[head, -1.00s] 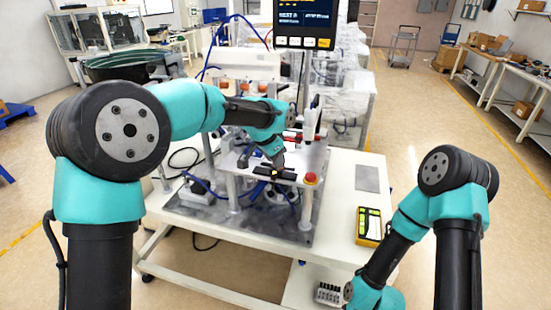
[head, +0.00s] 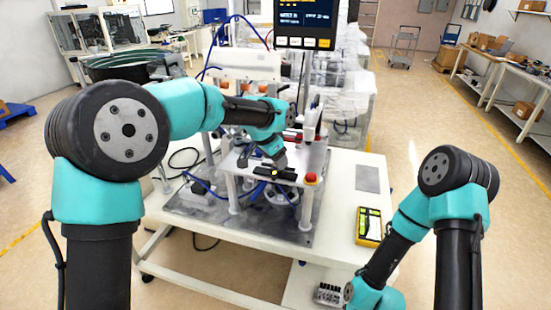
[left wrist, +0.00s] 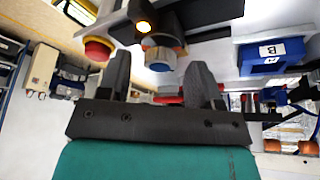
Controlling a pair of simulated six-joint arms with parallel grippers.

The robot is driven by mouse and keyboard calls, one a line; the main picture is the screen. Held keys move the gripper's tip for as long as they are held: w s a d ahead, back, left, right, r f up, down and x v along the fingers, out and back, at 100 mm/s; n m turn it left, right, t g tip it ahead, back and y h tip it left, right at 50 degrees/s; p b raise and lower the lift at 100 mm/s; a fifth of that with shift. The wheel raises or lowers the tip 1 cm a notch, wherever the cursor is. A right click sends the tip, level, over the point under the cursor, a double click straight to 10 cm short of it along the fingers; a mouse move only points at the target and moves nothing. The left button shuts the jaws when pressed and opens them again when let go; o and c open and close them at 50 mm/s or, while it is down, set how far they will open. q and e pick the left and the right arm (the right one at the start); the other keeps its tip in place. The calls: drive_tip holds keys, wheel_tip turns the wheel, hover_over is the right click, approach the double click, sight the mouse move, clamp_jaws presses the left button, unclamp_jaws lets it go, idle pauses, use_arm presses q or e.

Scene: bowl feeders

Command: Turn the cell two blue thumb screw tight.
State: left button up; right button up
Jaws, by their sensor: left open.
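In the left wrist view, a round blue knob (left wrist: 160,58), which looks like the blue thumb screw, shows beyond the gap between my left fingers. An orange edge shows beside it. My left gripper (left wrist: 160,84) is open with nothing between its fingers. In the head view, my left gripper (head: 281,161) is over the raised fixture plate, close to a black bar (head: 275,172) with a small yellow light. The blue screw cannot be made out there. My right arm reaches down at the lower right, and its gripper is out of view.
A red button (head: 311,179) stands at the plate's right corner; it also shows in the left wrist view (left wrist: 97,48). A blue box marked B (left wrist: 270,56) is at the right there. A yellow meter (head: 369,226) lies on the table. A display (head: 305,22) stands behind.

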use_arm(q)
drive_tip(key=v, duration=1.7)
drive_tip(key=s+a+f+n, duration=0.3)
drive_tip(key=f, duration=0.8)
drive_tip(key=s+a+f+n, duration=0.2)
drive_tip(key=a+f, duration=0.1)
drive_tip(key=f, duration=0.9)
drive_tip(key=s+a+f+n, duration=0.2)
drive_tip(key=s+f+n, duration=0.1)
drive_tip(key=f, duration=0.8)
drive_tip(key=s+a+f+n+g, duration=0.1)
drive_tip(key=s+a+f, duration=0.3)
drive_tip(key=s+f, duration=0.6)
drive_tip(key=s+a+f+n, duration=0.3)
drive_tip(key=s+f, duration=0.6)
drive_tip(key=f, duration=0.3)
drive_tip(key=shift+s+a+n+g, duration=0.3)
drive_tip(key=shift+s+a+g, duration=0.1)
drive_tip(key=shift+a, duration=0.4)
use_arm(e)
drive_tip(key=shift+o, duration=0.4)
